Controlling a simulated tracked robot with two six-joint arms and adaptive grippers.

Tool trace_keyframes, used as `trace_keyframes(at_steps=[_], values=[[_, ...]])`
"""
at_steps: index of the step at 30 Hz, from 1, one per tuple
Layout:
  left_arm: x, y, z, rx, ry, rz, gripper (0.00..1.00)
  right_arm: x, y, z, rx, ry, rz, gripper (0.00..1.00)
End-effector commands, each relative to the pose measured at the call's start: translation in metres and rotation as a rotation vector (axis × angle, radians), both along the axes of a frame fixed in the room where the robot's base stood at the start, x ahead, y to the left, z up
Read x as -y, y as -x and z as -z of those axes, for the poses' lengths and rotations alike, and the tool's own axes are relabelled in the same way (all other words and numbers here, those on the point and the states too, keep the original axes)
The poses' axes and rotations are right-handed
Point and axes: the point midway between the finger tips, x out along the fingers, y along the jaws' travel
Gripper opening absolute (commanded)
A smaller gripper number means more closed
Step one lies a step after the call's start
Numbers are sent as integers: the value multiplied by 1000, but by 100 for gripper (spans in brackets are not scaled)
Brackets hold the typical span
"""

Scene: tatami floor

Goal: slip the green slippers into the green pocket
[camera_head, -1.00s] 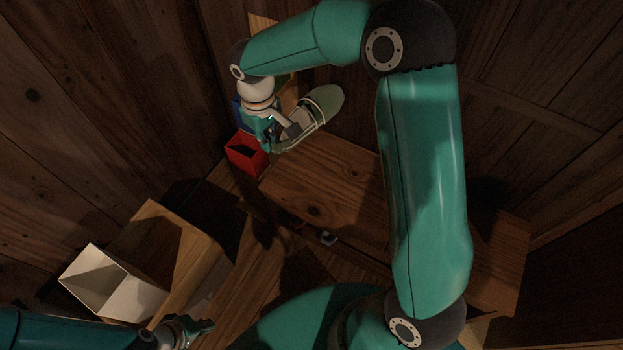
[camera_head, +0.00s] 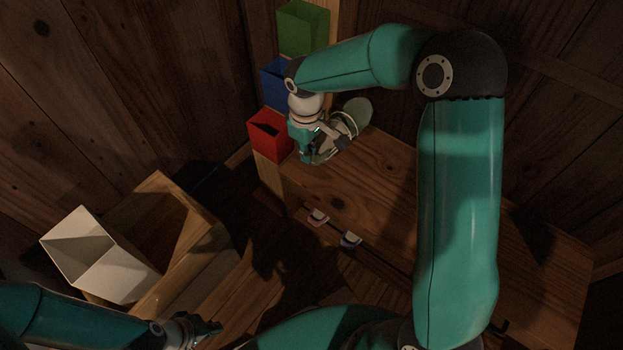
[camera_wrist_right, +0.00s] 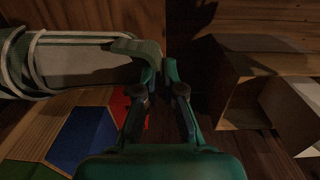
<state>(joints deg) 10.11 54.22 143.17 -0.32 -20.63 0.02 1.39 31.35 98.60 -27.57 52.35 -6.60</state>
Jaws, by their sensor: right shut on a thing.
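The green pocket (camera_head: 303,30) is at the top of a column of wall pockets in the head view, above the blue and red ones. My right gripper (camera_head: 318,155) is shut on a pale green slipper (camera_head: 357,112), held just right of the red pocket and over the wooden cabinet. In the right wrist view the gripper (camera_wrist_right: 162,65) grips one end of the slipper (camera_wrist_right: 85,62), which extends left with light bands around it. My left gripper (camera_head: 207,329) is low at the left in the head view; its jaw state is unclear. I see only one slipper.
The blue pocket (camera_head: 275,84) and the red pocket (camera_head: 270,136) sit below the green one. The wooden cabinet (camera_head: 375,190) stands beside them with small light items at its front edge. A white open box (camera_head: 88,262) and a wooden box (camera_head: 172,215) are at the left.

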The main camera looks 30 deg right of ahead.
Motion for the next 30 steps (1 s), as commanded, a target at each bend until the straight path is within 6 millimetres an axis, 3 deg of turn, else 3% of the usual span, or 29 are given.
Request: trace_keyframes(at_steps=[1,3,14,21,30], values=[[0,0,9,0,0,0,0,0,0,18,-2,0,0,0],[0,0,13,0,0,0,0,1,0,31,-1,0,0,0],[0,0,23,0,0,0,0,1,0,61,0,1,1,0],[0,0,38,0,0,0,0,1,0,101,-1,0,3,0],[0,0,38,0,0,0,0,1,0,106,3,1,2,0]])
